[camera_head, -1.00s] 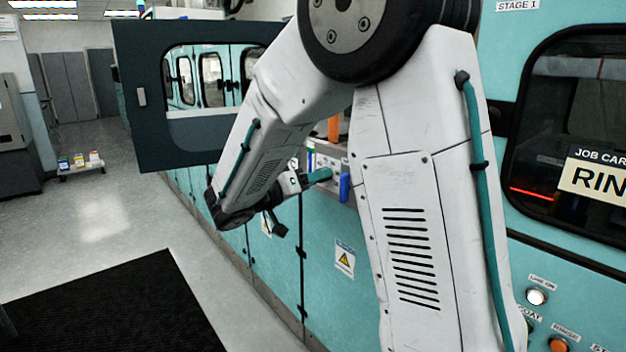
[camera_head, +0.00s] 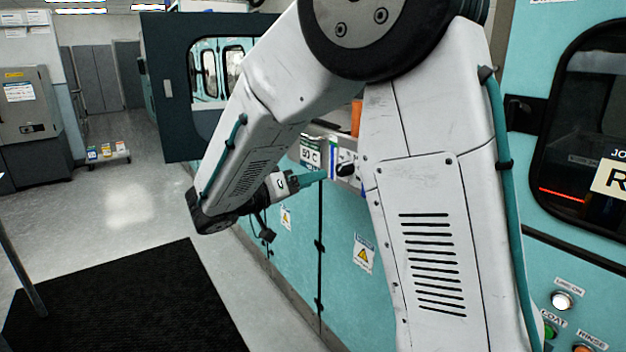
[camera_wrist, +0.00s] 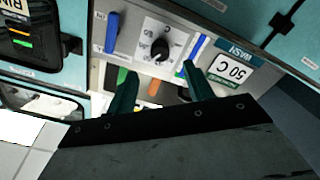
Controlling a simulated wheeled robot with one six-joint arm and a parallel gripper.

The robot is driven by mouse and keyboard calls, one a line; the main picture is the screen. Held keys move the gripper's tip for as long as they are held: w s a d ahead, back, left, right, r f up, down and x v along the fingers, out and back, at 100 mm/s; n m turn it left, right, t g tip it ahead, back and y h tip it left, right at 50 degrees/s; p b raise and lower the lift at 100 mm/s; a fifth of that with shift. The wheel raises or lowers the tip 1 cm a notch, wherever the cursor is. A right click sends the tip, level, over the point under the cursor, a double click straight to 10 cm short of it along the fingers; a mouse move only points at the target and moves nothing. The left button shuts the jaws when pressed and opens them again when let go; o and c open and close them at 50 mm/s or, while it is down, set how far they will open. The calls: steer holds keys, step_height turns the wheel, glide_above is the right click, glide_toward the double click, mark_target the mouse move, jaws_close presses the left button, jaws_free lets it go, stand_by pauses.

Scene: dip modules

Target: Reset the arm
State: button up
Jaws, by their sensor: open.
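My arm fills the middle of the head view, folded down in front of the teal machine. My gripper (camera_head: 314,178) points at a grey control panel on the machine's side, its fingers partly hidden behind my arm. In the wrist view my gripper (camera_wrist: 158,90) shows two teal fingers spread apart with nothing between them. Beyond the fingers are the panel's black knob (camera_wrist: 160,48) with a dial and a "50 C" sign (camera_wrist: 234,70). Whether the fingers touch the panel I cannot tell.
A dark-framed door (camera_head: 178,100) stands open beyond my arm. A dark window (camera_head: 590,130) and lit buttons (camera_head: 562,300) are at right. A black mat (camera_head: 125,300) lies on the open floor at left. A low cart (camera_head: 108,153) with small boxes stands farther back.

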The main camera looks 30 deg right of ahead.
stand_by(0.4)
steer(key=s+a+f+n+g+y, duration=0.1)
steer(key=s+f+n+g+y, duration=0.1)
steer(key=s+f+n+y, duration=0.4)
steer(key=s+f+n+g+y, duration=0.1)
steer(key=s+n+g+y, duration=0.15)
steer(key=s, duration=0.65)
steer(key=s+a+r+n+t+y, duration=0.2)
steer(key=s+a+t+y, duration=0.3)
steer(key=s, duration=0.7)
steer(key=a+y, duration=0.2)
steer(key=y, duration=0.2)
steer(key=shift+r, duration=0.35)
